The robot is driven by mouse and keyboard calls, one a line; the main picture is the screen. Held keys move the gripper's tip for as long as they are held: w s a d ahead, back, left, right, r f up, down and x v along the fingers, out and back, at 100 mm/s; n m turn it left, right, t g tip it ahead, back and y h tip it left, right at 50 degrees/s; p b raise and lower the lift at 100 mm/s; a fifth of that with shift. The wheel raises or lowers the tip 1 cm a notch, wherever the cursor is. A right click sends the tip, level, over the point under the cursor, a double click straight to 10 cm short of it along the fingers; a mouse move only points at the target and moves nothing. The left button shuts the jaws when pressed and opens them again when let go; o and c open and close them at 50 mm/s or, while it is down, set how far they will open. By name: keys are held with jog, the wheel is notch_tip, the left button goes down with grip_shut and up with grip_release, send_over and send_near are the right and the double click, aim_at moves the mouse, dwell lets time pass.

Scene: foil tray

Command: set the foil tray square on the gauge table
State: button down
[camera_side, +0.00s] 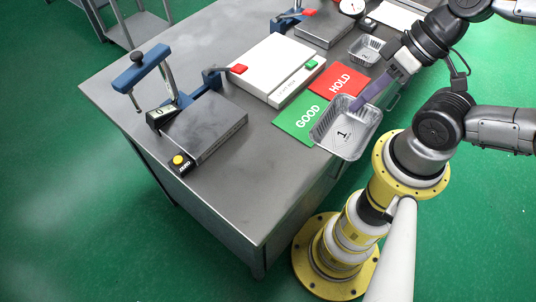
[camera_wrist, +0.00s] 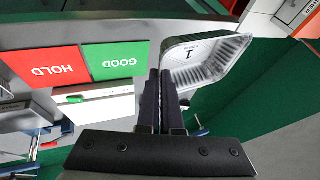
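The foil tray (camera_side: 357,146), silver and marked 1, is in the side view at the table's right edge, beside the green GOOD card. It is tilted and appears held above the surface. In the wrist view the tray (camera_wrist: 222,68) is just beyond the fingers, to their right. My gripper (camera_side: 359,104) has its dark purple fingers closed together at the tray's rim; they also show in the wrist view (camera_wrist: 167,74). The grey gauge table (camera_side: 214,128) is a flat plate at the left, with a blue gauge stand (camera_side: 150,70) behind it and a display reading 0.
A green GOOD card (camera_side: 302,117) and red HOLD card (camera_side: 340,82) lie near the tray. A white scale (camera_side: 275,65) stands mid-table. A second foil tray (camera_side: 366,50), marked 2, and another grey plate (camera_side: 325,27) are behind. The front table corner is clear.

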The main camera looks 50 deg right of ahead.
dwell(0.5)
jog(key=w+a+f, duration=0.1)
jog(key=w+f, duration=0.2)
jog(key=w, duration=0.1)
jog(key=w+a+f, duration=0.2)
jog(key=w+f, duration=0.1)
jog(key=w, duration=0.1)
jog(key=w+a+f, duration=0.2)
jog(key=w+f, duration=0.1)
jog(key=w, duration=0.1)
jog(key=shift+a, duration=0.25)
jog(key=shift+x, duration=1)
jog(key=shift+d+f, duration=0.1)
jog(key=shift+f, duration=0.85)
jog(key=c, duration=1.1)
grip_release()
jog(key=shift+f, duration=0.1)
